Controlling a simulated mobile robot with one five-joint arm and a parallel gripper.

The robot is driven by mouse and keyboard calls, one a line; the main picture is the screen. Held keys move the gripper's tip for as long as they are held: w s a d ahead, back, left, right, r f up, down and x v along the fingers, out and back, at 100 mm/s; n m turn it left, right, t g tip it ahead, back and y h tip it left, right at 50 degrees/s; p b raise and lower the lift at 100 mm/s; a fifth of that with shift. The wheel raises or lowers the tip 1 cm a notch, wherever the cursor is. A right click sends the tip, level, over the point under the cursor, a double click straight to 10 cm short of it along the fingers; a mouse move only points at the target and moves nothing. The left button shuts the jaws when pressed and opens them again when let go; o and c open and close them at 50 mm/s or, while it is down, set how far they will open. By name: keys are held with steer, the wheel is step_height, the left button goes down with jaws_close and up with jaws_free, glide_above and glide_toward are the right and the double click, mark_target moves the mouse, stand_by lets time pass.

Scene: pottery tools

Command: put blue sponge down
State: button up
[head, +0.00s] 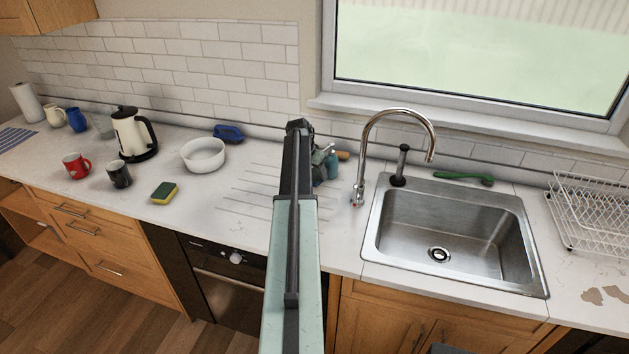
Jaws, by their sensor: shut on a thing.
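My arm rises through the middle of the head view and bends down at its far end. My gripper (319,168) is mostly hidden behind it, above or at the counter left of the tap. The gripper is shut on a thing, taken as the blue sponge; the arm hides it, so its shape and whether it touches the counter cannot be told. A separate dark blue item (228,132) lies by the wall behind the white bowl.
A white bowl (203,154), yellow-green sponge (164,193), black mug (119,175), red mug (76,165) and kettle (131,134) stand left. The tap (362,165), sink (455,279), green brush (463,177) and dish rack (590,215) are right. The ribbed drainer (248,197) is largely clear.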

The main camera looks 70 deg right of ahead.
steer(key=shift+s+d+f+b, duration=0.1)
steer(key=shift+f+b, duration=0.9)
steer(key=shift+f, duration=0.05)
steer(key=shift+d+f+b, duration=0.1)
steer(key=shift+f+b, duration=0.85)
steer(key=shift+f, duration=0.05)
steer(key=o, duration=0.7)
steer(key=shift+r, duration=0.1)
steer(key=shift+o, duration=0.2)
steer(key=p+v, duration=1.1)
steer(key=shift+r, duration=0.45)
steer(key=shift+a+r+p, duration=0.2)
steer(key=shift+r+p, duration=0.05)
steer(key=shift+p, duration=0.1)
steer(key=shift+f, duration=0.1)
